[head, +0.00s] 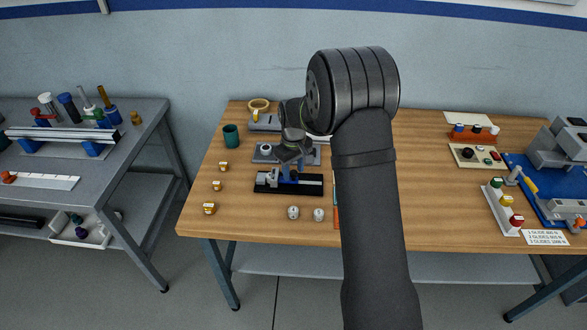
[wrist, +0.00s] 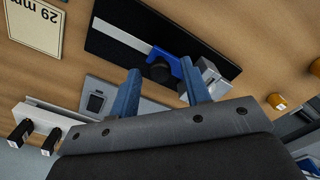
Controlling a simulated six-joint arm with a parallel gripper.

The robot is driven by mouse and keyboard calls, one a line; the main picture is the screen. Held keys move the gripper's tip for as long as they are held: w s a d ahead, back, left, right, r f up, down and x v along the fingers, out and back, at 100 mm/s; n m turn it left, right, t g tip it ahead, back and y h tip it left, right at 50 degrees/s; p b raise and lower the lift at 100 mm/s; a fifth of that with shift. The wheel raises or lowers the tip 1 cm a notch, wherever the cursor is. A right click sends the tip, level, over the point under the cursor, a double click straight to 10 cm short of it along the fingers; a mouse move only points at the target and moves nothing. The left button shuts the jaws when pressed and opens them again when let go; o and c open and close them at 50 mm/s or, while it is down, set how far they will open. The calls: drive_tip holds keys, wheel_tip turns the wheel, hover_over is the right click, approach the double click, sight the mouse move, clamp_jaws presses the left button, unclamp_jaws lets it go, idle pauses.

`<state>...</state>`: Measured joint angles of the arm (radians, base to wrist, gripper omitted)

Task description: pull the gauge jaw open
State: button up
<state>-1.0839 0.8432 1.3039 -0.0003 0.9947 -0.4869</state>
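The gauge has a black base (wrist: 113,44) with a pale rail (wrist: 122,36), a blue sliding jaw with a black knob (wrist: 160,71), and a silver fixed block (wrist: 211,76) at its right end in the wrist view. In the head view the black base (head: 304,188) lies on the wooden table, its middle partly hidden by my gripper (head: 288,168). In the wrist view my gripper (wrist: 158,70) has its two blue fingers apart. The black knob shows between them. The right finger overlaps the blue jaw, and I cannot tell whether they touch.
A grey plate (head: 265,154) lies just behind the gauge. Small yellow-brown pieces (head: 216,185) stand to its left, and two pale pieces (head: 293,212) stand in front. A green cup (head: 231,135) stands at back left. A "29 mm" card (wrist: 35,22) lies near the gauge.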

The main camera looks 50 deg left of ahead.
clamp_jaws()
drive_tip(key=shift+w+d, duration=1.45)
drive_tip(key=shift+w, duration=0.05)
drive_tip(key=shift+o, duration=0.7)
unclamp_jaws()
drive_tip(key=shift+r, duration=0.2)
wheel_tip(320, 180, up, 17)
